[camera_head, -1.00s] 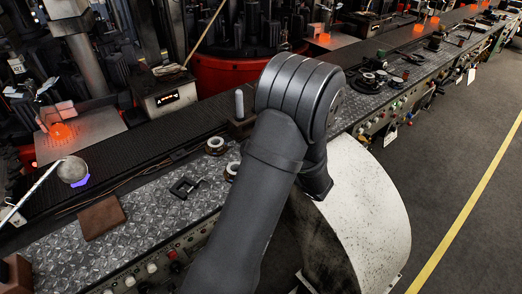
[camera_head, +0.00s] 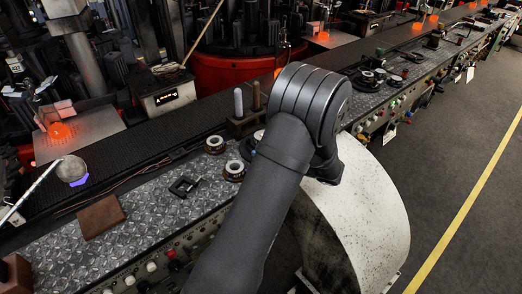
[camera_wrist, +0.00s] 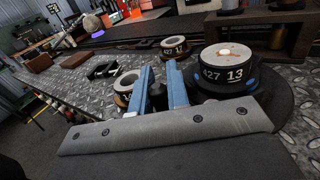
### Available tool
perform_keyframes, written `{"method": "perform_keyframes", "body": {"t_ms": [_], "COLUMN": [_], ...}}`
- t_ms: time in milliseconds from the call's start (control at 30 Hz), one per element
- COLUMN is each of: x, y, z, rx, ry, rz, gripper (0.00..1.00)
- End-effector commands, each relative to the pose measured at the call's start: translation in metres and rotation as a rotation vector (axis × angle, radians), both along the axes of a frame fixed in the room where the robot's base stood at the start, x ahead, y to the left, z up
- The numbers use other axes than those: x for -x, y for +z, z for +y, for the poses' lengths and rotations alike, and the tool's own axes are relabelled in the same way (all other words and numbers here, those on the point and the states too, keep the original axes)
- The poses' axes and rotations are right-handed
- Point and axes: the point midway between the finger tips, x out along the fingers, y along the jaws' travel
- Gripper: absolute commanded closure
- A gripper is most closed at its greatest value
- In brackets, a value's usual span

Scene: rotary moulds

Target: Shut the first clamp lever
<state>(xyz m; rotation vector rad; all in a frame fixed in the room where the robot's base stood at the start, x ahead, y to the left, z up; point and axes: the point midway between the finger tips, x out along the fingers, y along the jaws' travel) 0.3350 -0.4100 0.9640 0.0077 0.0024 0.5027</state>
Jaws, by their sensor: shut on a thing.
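My gripper (camera_wrist: 159,72) shows in the wrist view with its two blue fingers reaching over the metal bench. The fingers are shut on a dark, upright knob (camera_wrist: 158,97), which looks like the clamp lever's handle. The lever's base and its angle are hidden by the gripper body. A round mould marked "427 13" (camera_wrist: 227,75) stands just right of the fingers. A smaller one marked "427 12" (camera_wrist: 174,48) is farther back, and another ring (camera_wrist: 126,82) is just left of the fingers. In the head view, my arm hides the gripper and the lever.
The diamond-plate bench (camera_head: 150,215) carries a black square bracket (camera_head: 184,187), a brown block (camera_head: 101,216) and ring pieces (camera_head: 234,170). A holder with upright pegs (camera_head: 240,125) stands behind them. A large white curved body (camera_head: 370,220) is right of my arm.

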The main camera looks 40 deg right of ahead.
Motion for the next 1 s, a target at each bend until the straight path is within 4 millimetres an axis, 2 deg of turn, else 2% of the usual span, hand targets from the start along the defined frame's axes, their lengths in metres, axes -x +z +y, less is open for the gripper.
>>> {"method": "perform_keyframes", "body": {"t_ms": [433,1000], "x": [0.013,0.016], "y": [-0.001,0.000], "z": [-0.002,-0.002], "rx": [-0.001,-0.001], "ry": [0.264,0.318], "rz": [0.001,0.000], "gripper": [1.00,1.00]}}
